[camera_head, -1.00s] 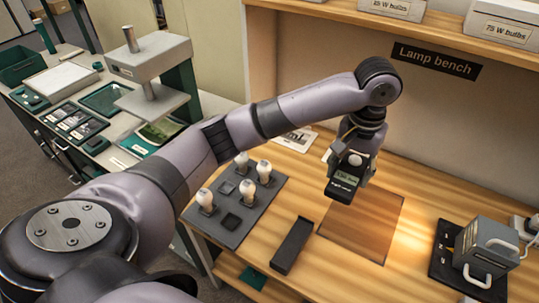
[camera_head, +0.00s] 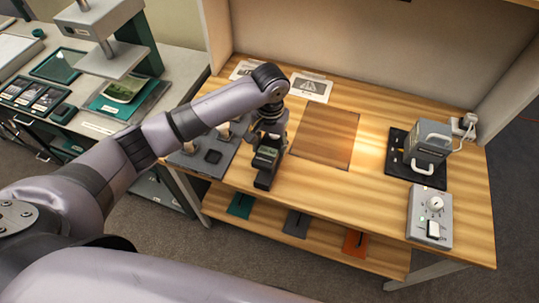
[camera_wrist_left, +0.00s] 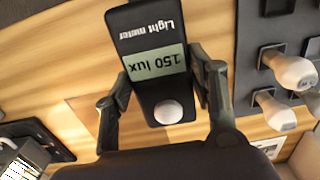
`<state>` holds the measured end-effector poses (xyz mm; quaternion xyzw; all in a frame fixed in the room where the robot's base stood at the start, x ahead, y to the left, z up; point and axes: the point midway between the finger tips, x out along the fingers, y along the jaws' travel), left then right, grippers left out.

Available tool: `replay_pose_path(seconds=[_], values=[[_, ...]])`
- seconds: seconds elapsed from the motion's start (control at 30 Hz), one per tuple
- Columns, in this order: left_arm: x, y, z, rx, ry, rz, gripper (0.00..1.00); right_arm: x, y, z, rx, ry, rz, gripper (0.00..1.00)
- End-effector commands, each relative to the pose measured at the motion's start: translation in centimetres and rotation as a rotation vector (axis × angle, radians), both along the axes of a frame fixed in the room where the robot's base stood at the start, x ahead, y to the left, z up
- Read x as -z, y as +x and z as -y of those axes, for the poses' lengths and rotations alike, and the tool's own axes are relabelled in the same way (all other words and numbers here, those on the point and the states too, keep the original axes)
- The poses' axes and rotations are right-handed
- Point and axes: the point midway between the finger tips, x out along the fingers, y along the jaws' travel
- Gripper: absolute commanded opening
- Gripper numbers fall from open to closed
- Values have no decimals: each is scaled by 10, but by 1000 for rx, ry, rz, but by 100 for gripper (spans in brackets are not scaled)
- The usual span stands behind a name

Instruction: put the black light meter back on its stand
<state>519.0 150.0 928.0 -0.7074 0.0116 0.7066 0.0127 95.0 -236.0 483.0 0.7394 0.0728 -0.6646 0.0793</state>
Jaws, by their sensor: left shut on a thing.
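The black light meter (camera_head: 266,157) has a pale green display, which reads 150 lux in the wrist view (camera_wrist_left: 157,65), and a white dome. My left gripper (camera_head: 268,132) is shut on it, one finger on each side. The rest of the stand is hidden, and I cannot tell whether the two touch. My right gripper is not in view.
A dark tray (camera_head: 189,162) with white bulbs (camera_wrist_left: 292,70) is just left of the stand, partly behind my arm. A brown square mat (camera_head: 328,135) lies to the right, empty. A grey lamp unit (camera_head: 431,145) and a grey control box (camera_head: 430,216) stand at the right.

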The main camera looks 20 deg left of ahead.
Motion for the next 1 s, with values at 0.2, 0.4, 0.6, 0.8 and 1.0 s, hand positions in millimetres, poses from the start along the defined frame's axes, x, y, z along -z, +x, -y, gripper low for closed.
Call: replay_pose_path(seconds=[0.2, 0.4, 0.6, 0.8, 1.0], values=[[23, 1, 0, 1, -1, 1, 18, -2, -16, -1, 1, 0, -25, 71], [51, -1, 0, -1, 0, -2, 18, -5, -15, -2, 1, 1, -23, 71], [65, 1, 0, 1, 0, 3, 18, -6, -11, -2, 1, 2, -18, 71], [65, 0, 0, 1, -1, 2, 18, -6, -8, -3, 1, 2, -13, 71], [67, 0, 1, 1, -1, 2, 56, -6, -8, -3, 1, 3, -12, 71]])
